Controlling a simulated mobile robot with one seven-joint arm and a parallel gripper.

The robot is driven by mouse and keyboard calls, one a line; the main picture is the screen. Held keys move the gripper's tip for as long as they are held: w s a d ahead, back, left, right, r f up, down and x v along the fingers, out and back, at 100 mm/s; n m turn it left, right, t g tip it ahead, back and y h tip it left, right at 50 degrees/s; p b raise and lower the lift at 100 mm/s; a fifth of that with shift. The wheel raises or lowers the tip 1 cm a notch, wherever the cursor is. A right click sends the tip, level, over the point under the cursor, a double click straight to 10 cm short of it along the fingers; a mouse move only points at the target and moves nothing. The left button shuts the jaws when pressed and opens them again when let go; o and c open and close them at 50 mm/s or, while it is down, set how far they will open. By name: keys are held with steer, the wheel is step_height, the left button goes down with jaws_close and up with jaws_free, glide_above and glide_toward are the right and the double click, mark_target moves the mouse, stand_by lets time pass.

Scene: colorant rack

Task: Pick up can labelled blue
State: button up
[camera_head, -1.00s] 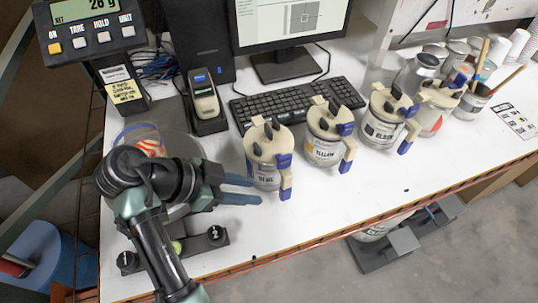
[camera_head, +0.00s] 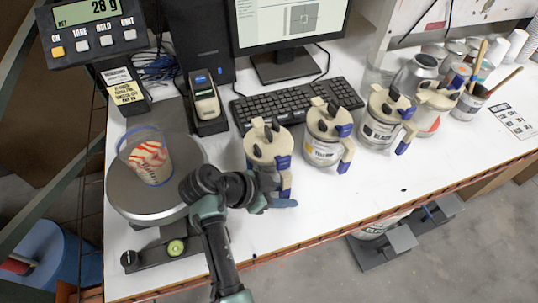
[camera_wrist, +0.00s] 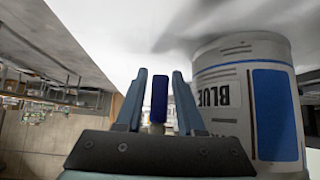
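The can labelled blue (camera_head: 266,149), pale with a cream lid and blue handle parts, stands upright on the white bench. In the head view my arm hides its lower part. Its "BLUE" label shows upside down in the wrist view (camera_wrist: 250,100), right of the fingers. My gripper (camera_wrist: 160,73) is open, with the can's blue handle piece (camera_wrist: 159,100) between its two fingers. Narrow gaps show between the handle and the fingers. In the head view my gripper (camera_head: 284,194) is at the can's front right, by the handle.
The yellow can (camera_head: 323,150) and black can (camera_head: 379,133) stand to the right, with a further lidded can beyond. A scale (camera_head: 130,192) bearing a patterned cup (camera_head: 150,160) is at left. The keyboard (camera_head: 285,105) lies behind. The bench's front strip is clear.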

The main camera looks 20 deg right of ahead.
jaws_close()
stand_by(1.4)
steer(key=shift+w+r, duration=0.15)
steer(key=shift+r, duration=0.05)
